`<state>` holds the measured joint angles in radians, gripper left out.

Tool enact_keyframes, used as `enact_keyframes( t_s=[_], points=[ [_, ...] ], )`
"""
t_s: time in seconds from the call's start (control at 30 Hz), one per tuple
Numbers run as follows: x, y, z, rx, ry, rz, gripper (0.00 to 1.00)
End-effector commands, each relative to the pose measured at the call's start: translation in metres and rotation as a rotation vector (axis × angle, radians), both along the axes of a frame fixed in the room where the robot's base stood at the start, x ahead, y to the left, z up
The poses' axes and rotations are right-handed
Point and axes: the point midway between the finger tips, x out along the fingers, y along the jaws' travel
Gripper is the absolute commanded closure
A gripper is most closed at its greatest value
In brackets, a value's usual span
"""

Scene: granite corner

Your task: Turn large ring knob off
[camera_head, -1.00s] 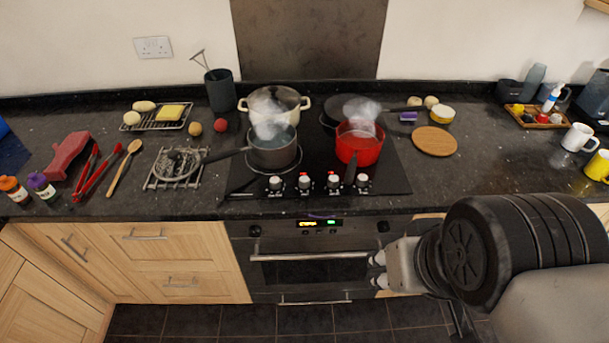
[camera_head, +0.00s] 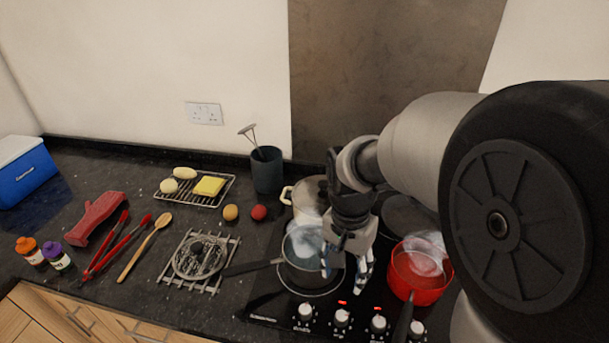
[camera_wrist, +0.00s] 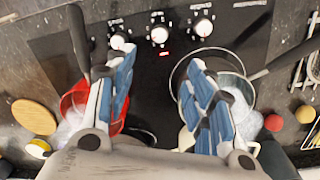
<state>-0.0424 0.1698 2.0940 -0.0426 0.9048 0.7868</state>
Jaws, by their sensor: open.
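A row of several white-topped knobs runs along the hob's front edge. In the head view I see a left knob (camera_head: 305,312), a second knob (camera_head: 342,317), a third knob (camera_head: 378,324) and one at the right end (camera_head: 416,330). Red lights glow behind the second and third. I cannot tell which is the large ring knob. My gripper (camera_head: 346,276) is open and empty, pointing down above the hob, behind the knobs and touching none. The wrist view shows its spread fingers (camera_wrist: 160,68), with three knobs beyond the tips, the middle one (camera_wrist: 159,34) between them.
A steaming grey saucepan (camera_head: 310,272) and red pot (camera_head: 420,275) flank my gripper. The red pot's handle (camera_wrist: 78,42) reaches toward the knobs. A cream pot (camera_head: 308,195) stands behind. My arm hides the right of the hob.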

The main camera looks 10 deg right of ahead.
Motion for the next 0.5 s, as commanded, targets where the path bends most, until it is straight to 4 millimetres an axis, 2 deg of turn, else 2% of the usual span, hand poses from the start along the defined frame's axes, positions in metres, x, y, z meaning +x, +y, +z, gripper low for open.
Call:
enact_keyframes(
  t_s=[0.23, 0.5],
  points=[
    [0.001, -0.001, -0.026, -0.002, 0.01, -0.013, 0.51],
    [-0.002, -0.003, -0.085, -0.002, 0.012, -0.012, 0.51]
  ],
)
